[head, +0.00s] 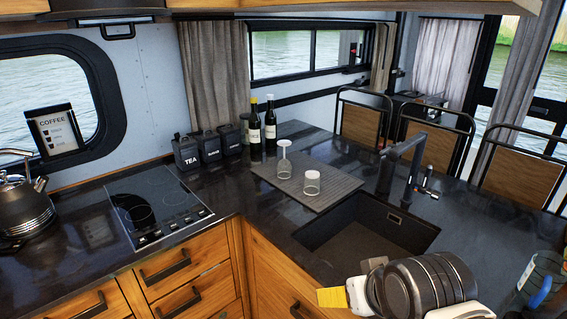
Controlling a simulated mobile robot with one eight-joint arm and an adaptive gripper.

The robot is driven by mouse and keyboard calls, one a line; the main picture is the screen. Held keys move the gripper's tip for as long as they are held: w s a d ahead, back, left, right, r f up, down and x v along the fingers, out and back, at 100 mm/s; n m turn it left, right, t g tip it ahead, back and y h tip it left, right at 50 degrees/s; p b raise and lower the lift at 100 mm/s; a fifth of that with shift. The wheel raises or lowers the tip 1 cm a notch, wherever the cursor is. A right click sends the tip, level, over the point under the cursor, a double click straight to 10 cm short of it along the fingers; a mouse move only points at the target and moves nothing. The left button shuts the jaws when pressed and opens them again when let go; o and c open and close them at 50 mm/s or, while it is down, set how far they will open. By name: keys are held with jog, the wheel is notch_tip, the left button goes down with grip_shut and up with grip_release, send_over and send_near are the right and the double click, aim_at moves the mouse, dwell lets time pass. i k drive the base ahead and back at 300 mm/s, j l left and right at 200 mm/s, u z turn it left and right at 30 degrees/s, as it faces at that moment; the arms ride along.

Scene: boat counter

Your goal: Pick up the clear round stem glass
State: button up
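The clear round stem glass (284,167) stands upside down on a dark ribbed drying mat (336,190), with its foot on top and its bowl down. A shorter clear glass (312,184) with a whitish top stands to its right and nearer, apart from it.
A sink (345,250) with a black tap (398,165) lies beside the mat. Two dark bottles (270,125) and black canisters (210,146) stand behind. A kettle (24,207) and hob (157,205) are left.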

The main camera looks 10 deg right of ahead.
aim_at(285, 165)
jog(key=i+j+z, duration=0.4)
jog(key=i+j, duration=0.75)
